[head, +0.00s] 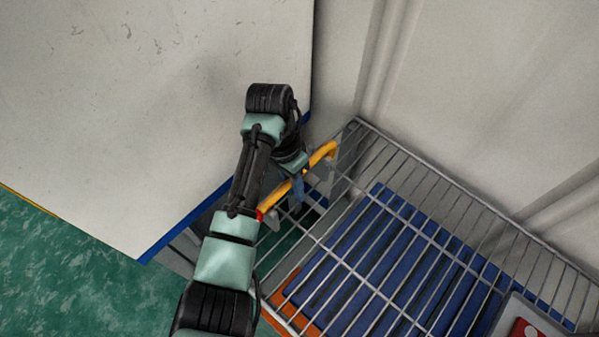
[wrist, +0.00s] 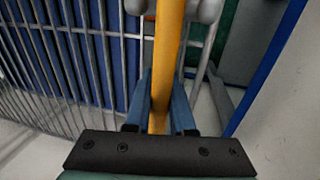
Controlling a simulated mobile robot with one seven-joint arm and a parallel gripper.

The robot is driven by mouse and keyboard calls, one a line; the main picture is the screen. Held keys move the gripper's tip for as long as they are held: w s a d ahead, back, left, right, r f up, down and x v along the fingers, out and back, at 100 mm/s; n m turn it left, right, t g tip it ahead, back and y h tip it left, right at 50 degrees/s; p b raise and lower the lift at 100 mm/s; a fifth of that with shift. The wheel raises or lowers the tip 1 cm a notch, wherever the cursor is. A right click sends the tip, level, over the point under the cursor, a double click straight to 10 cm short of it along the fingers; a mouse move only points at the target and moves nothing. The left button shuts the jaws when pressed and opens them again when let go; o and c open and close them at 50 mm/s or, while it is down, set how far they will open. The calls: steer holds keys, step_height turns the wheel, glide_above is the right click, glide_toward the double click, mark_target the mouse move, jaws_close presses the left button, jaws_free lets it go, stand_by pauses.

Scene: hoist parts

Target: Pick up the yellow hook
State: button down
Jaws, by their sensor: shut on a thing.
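The yellow hook (head: 325,153) is a long yellow bar with a curved end, seen in the head view by the corner of a wire cage. It has a small red part at its lower left end. In the wrist view the yellow bar (wrist: 168,55) runs up between the blue fingers. My gripper (head: 298,186) is shut on the bar, with a finger on each side of it in the wrist view (wrist: 165,100). Grey rounded pieces show beside the bar near the cage rim. Part of the hook is hidden behind my arm.
The wire cage (head: 345,258) with a blue slatted thing (head: 400,255) inside lies right of the hook. A white table with a blue edge (head: 190,222) is close on the left. A pale wall (head: 480,100) stands behind. Green floor (head: 80,280) shows at lower left.

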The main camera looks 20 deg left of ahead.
steer(key=shift+w+r, duration=0.1)
steer(key=shift+r, duration=0.1)
step_height(320, 180, up, 10)
steer(key=p, duration=0.4)
steer(key=shift+f, duration=0.1)
steer(key=c, duration=1.4)
jaws_free()
jaws_close()
steer(key=shift+f, duration=0.1)
